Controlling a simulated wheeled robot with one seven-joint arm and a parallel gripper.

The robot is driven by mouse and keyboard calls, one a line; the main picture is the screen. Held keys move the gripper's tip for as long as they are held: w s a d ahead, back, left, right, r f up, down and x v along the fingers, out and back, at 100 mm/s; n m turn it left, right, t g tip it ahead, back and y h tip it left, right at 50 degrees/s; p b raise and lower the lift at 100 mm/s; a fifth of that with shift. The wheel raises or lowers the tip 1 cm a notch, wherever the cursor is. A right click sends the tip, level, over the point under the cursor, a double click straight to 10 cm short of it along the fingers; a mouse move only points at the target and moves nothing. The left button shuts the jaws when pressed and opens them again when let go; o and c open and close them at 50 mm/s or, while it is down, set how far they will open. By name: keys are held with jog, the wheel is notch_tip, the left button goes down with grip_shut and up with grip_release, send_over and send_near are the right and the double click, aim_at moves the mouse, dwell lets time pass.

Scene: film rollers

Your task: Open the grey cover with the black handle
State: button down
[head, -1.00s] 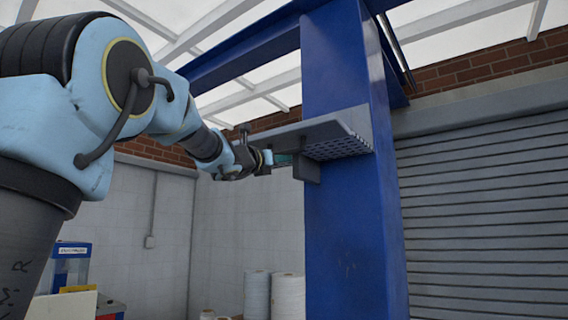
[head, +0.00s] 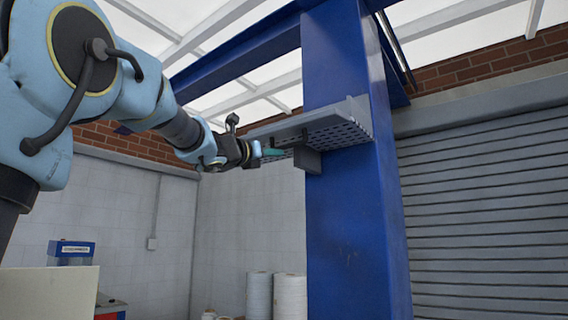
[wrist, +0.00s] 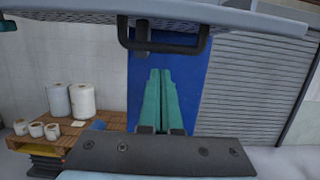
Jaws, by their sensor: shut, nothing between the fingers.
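The grey cover (head: 300,128) sticks out from the blue post (head: 345,210) in the head view, with its perforated underside showing. A dark block (head: 308,160) hangs beneath it. In the wrist view the cover (wrist: 240,17) spans the top, and its black handle (wrist: 165,47) hangs as a bar from it.
White spools (wrist: 82,100) and smaller rolls stand on a wooden pallet (wrist: 95,125) at the left in the wrist view. A grey roller shutter (head: 480,200) is to the right of the post. Open air lies below the cover.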

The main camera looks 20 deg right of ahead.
jog(key=shift+v, duration=1.35)
jog(key=shift+r, duration=0.1)
